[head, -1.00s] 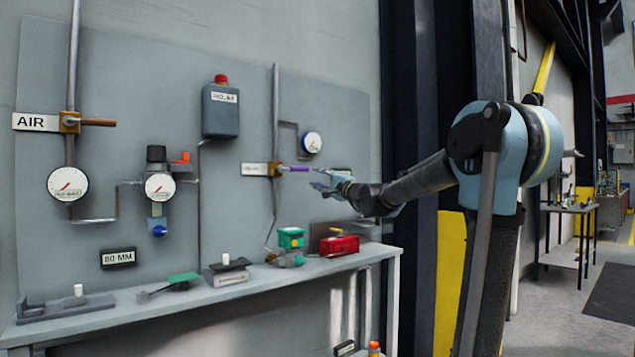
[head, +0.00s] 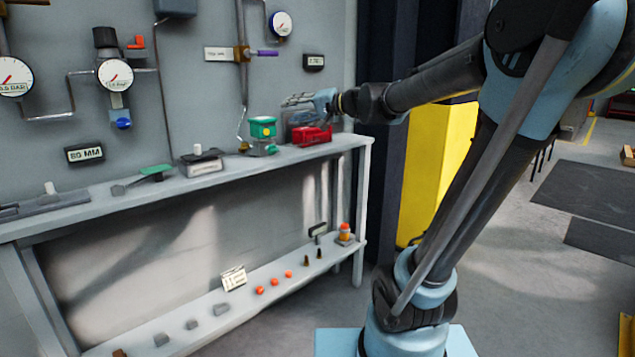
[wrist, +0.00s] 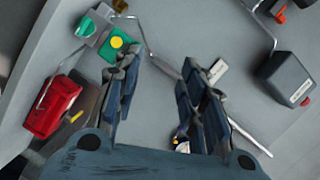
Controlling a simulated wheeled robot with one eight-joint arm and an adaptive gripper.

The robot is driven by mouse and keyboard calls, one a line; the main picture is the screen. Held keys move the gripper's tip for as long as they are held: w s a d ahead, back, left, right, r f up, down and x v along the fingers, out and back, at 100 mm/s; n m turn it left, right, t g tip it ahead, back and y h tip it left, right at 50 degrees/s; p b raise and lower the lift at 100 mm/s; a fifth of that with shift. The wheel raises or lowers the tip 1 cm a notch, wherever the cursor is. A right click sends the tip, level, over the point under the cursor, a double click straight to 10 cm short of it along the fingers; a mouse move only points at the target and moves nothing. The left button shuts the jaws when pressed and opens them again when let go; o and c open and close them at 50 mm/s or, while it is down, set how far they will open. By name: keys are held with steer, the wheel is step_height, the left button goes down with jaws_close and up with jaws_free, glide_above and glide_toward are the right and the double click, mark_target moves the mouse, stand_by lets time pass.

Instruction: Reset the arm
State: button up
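My gripper (head: 290,99) is at the right end of the workbench in the head view, above the red box (head: 312,136) and the green-topped device (head: 262,132). In the wrist view its two dark fingers (wrist: 165,95) stand apart with nothing held between them. The purple valve handle (head: 267,53) on the wall panel is above and left of the gripper and apart from it. My arm reaches in from the right. In the wrist view the red box (wrist: 52,107) and the green device (wrist: 88,27) lie left of the fingers.
The white workbench (head: 100,205) runs along the wall panel. A lower shelf (head: 300,282) holds small orange pieces and grey blocks. A yellow panel (head: 440,165) stands right of the bench. Floor at right is open.

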steer(key=s+d+f+g+h, duration=0.2)
steer(key=s+d+f+h, duration=0.2)
steer(key=s+d+f, duration=0.4)
steer(key=s+d+f+n+g+h, duration=0.1)
steer(key=s+d+f+g+h, duration=0.1)
steer(key=s+d+f+h, duration=0.3)
steer(key=s+d+f+g+h, duration=0.2)
steer(key=s+d+f+h, duration=0.2)
steer(key=s+d+f, duration=0.9)
step_height(320, 180, down, 10)
steer(key=shift+s+r+n+h, duration=0.1)
steer(key=shift+s+n+h, duration=0.25)
steer(key=shift+s, duration=0.7)
steer(key=shift+w+f, duration=0.2)
steer(key=shift+w, duration=0.3)
